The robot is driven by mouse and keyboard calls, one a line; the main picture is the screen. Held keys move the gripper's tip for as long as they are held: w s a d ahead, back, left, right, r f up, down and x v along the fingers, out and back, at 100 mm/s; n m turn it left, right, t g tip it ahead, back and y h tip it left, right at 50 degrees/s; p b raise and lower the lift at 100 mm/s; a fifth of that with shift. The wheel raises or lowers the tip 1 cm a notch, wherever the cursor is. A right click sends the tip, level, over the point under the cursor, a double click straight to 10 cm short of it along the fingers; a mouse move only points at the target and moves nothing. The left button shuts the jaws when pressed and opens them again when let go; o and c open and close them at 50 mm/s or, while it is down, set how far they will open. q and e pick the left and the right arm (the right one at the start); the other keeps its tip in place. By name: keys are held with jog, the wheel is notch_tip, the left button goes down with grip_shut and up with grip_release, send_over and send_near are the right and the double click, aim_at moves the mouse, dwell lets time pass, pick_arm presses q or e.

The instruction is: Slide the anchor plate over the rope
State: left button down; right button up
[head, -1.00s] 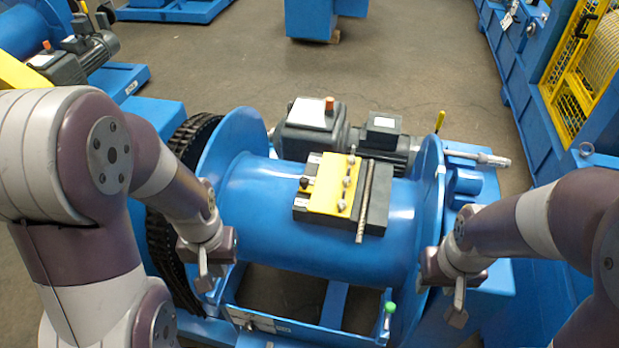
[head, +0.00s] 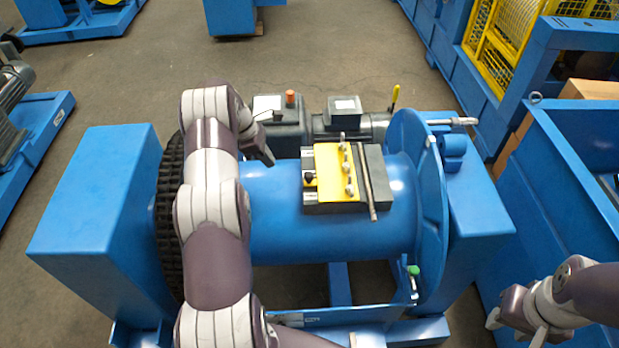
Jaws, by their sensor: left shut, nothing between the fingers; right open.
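The anchor plate (head: 334,172) is yellow, with several bolts along its right side. It lies on a dark block (head: 378,168) on top of the blue drum (head: 280,222). The rope (head: 367,186) is a thin grey length lying along the block, to the right of the plate and apart from it. My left gripper (head: 267,160) is shut and empty above the drum's far left part, left of the plate and not touching it. My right gripper (head: 515,330) is open and empty at the lower right, far from the plate and rope.
A grey motor (head: 345,122) with a yellow lever (head: 395,97) stands behind the drum. The drum's right flange (head: 422,190) rises beside the block. A green-tipped lever (head: 413,272) stands at the front. My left arm crosses over the drum's left end. Blue frames (head: 575,160) stand at right.

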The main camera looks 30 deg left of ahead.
pick_arm(q)
jog(key=b+x, duration=0.5)
jog(key=x, duration=0.4)
jog(key=shift+f, duration=0.15)
jog(key=d, duration=0.1)
jog(key=w+d+p, duration=0.1)
jog(key=shift+w+d+f, duration=0.3)
jog(key=shift+w+d, duration=0.1)
jog(key=shift+w+d+f, duration=0.1)
jog(key=shift+w+d, duration=0.1)
jog(key=shift+d, duration=0.15)
jog(key=shift+d, duration=0.1)
